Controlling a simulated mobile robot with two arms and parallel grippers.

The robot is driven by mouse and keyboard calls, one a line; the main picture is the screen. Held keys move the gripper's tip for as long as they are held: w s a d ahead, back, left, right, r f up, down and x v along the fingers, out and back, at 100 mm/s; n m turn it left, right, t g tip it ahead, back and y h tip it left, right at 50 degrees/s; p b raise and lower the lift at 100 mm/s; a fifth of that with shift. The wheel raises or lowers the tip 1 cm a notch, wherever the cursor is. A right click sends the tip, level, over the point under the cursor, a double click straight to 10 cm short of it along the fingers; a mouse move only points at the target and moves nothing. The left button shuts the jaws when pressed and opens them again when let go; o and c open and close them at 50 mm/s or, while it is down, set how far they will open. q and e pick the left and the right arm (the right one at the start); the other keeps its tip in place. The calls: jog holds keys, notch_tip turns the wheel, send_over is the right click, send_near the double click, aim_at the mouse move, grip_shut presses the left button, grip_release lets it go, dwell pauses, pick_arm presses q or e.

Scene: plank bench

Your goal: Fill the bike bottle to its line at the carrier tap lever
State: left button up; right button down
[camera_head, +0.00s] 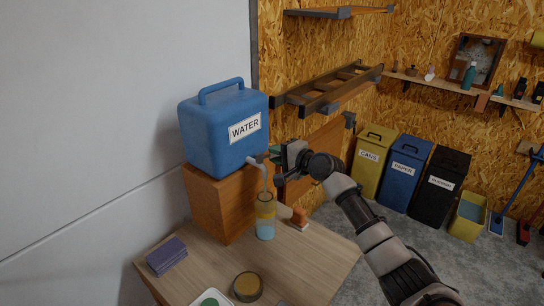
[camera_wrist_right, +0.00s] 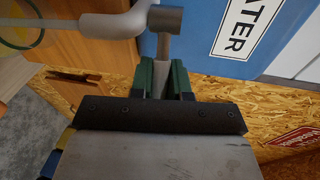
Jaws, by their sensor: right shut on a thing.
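The blue water carrier (camera_head: 215,125), labelled WATER, stands on a wooden box. Its grey tap spout (camera_head: 264,178) curves down over the bike bottle (camera_head: 265,222), which stands upright on the bench beside the box. The bottle looks yellowish above and pale blue in its lower part; its fill line is too small to make out. My right gripper (camera_head: 276,155) is at the tap. In the right wrist view its green fingers (camera_wrist_right: 162,80) are shut on the grey tap lever (camera_wrist_right: 163,50). The bottle's round mouth shows at the top left there. My left gripper is not in view.
The wooden box (camera_head: 215,203) stands close behind the bottle. Labelled bins (camera_head: 405,172) stand on the floor beyond.

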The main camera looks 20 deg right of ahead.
jog(key=c, duration=1.4)
grip_release()
jog(key=shift+o, duration=1.5)
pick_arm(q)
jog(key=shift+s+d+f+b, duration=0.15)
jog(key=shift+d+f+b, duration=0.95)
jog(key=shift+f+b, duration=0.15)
pick_arm(e)
jog(key=v, duration=1)
jog(key=shift+s, duration=0.3)
jog(key=shift+d+r, duration=0.1)
jog(key=shift+d, duration=0.05)
